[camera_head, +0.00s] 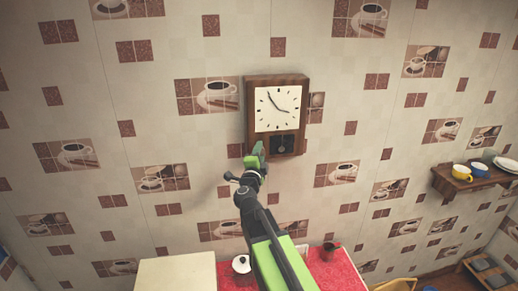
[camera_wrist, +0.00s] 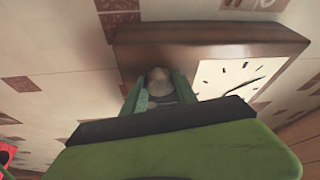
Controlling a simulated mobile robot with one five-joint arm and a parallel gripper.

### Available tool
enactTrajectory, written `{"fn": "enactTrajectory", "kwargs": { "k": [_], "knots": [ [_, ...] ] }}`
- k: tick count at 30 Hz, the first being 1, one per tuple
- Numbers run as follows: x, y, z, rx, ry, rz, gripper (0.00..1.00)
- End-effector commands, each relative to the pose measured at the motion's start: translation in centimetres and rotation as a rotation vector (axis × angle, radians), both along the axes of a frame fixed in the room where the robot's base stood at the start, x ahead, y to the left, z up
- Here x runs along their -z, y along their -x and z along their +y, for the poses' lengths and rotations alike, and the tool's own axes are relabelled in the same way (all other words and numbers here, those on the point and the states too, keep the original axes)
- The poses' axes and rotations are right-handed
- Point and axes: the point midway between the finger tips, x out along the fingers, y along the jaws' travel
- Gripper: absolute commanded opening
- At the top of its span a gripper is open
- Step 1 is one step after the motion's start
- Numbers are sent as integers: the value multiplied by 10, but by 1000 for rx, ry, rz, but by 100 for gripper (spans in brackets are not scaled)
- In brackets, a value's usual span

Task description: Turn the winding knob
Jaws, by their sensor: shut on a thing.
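A brown wooden wall clock (camera_head: 249,110) with a white square dial hangs on the tiled wall in the head view. A dark window with a pendulum is below the dial. My gripper (camera_head: 258,152) is at the clock's lower left corner. In the wrist view the clock's wooden case (camera_wrist: 210,45) fills the upper right, with part of the dial. My gripper's green fingers (camera_wrist: 160,90) are closed on both sides of a rounded grey-beige winding knob (camera_wrist: 158,75) next to the case. The knob is hidden behind my gripper in the head view.
A red counter (camera_head: 340,275) below holds a white lidded pot (camera_head: 241,264) and a red mug (camera_head: 329,251). A pale surface (camera_head: 175,272) is to its left. A wooden wall shelf (camera_head: 455,183) with cups is at the right. The wall around the clock is clear.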

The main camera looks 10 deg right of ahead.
Motion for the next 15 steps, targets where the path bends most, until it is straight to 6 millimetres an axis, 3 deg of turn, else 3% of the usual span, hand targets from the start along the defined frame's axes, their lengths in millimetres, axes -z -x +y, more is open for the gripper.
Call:
{"fn": "enactTrajectory", "kwargs": {
  "k": [15],
  "knots": [
    [-1, 0, 0, -1, -231, -3, 0]
  ]
}}
